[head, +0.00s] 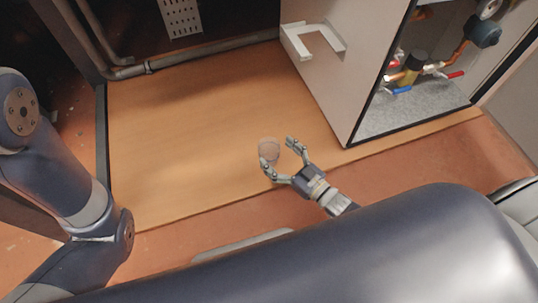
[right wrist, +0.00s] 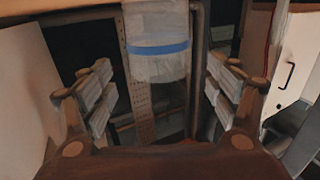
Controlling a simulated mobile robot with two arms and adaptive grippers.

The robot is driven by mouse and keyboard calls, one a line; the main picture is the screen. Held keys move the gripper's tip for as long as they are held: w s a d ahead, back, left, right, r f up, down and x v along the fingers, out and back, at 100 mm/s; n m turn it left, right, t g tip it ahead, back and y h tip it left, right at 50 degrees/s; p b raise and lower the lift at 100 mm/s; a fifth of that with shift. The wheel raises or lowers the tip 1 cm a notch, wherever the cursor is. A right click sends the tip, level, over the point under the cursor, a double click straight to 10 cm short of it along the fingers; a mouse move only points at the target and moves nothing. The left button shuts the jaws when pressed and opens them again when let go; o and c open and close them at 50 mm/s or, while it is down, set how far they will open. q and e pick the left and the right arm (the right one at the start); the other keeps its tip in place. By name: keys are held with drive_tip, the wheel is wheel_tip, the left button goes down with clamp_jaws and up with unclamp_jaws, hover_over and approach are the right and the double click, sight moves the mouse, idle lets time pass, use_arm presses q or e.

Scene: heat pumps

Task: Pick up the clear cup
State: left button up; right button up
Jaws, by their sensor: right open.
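The clear cup (head: 268,146) stands on the light-brown board in the head view. In the right wrist view the cup (right wrist: 158,65) is whitish and translucent with a blue band, and shows at the top centre between the finger pads. My right gripper (head: 278,153) is open, its fingers pointing at the cup, with one finger at the cup's near side and the other to its right. In the right wrist view both fingers of this gripper (right wrist: 160,75) stand apart from the cup, with gaps on both sides. My left arm shows at the left, but its gripper is out of view.
The brown board (head: 185,120) has free room left of the cup. A pale cabinet (head: 335,75) with a white handle-like bracket (head: 313,42) stands behind to the right, with pipes and valves (head: 415,70) inside. A grey pipe (head: 200,52) runs along the back.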

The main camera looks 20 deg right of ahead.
sight(262, 140)
drive_tip(key=b+x, duration=0.2)
drive_tip(key=x, duration=0.1)
drive_tip(key=shift+w+a+f, duration=0.2)
drive_tip(key=shift+w, duration=0.05)
drive_tip(key=shift+w+a+r, duration=0.1)
drive_tip(key=shift+w, duration=0.1)
drive_tip(key=shift+c, duration=0.5)
drive_tip(key=c, duration=0.9)
drive_tip(key=shift+r, duration=0.1)
